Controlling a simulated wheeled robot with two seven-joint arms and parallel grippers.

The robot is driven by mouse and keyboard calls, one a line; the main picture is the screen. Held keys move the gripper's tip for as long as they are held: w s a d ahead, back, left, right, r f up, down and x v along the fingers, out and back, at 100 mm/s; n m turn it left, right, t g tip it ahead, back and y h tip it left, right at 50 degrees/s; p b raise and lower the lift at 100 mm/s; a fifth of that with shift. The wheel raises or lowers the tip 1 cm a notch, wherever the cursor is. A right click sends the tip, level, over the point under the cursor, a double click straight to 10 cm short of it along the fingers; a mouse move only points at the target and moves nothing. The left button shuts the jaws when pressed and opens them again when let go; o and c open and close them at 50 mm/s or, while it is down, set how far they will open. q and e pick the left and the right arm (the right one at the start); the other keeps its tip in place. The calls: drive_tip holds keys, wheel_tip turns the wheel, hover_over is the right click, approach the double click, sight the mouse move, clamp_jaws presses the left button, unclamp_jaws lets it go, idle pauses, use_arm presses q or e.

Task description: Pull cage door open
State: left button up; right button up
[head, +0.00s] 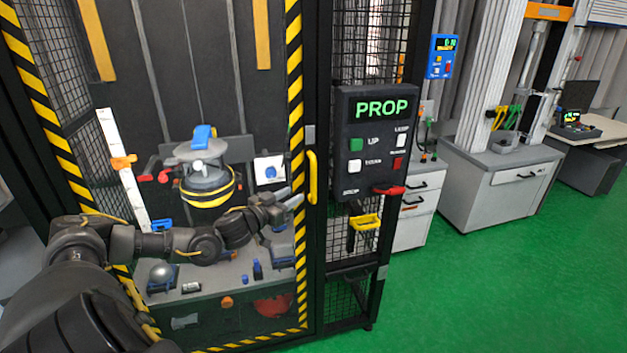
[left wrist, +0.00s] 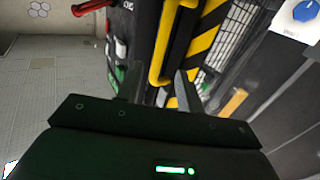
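The cage door, framed in yellow-and-black stripes (head: 298,90), looks shut in the head view. Its upright yellow handle (head: 312,177) is on the right edge of the door. My left gripper (head: 291,203) is just left of and slightly below the handle in the head view. In the left wrist view the yellow handle (left wrist: 158,50) appears beyond the gap between the two fingers of my left gripper (left wrist: 158,86). The fingers are apart, with nothing clamped between them; I cannot tell whether they touch the handle. My right gripper is not in view.
A black control box (head: 376,135) reading PROP, with a red lever (head: 389,190), is right of the handle. A yellow bracket (head: 366,222) sits below it. Inside the cage is a grey weight with a yellow band (head: 208,188). Green floor (head: 480,290) is clear at right.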

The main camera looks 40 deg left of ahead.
sight(312, 183)
use_arm(q)
drive_tip(key=w+p, duration=0.3)
drive_tip(key=w, duration=0.7)
drive_tip(key=shift+w+f, duration=0.1)
drive_tip(key=shift+w, duration=0.4)
clamp_jaws()
drive_tip(key=shift+d, duration=0.1)
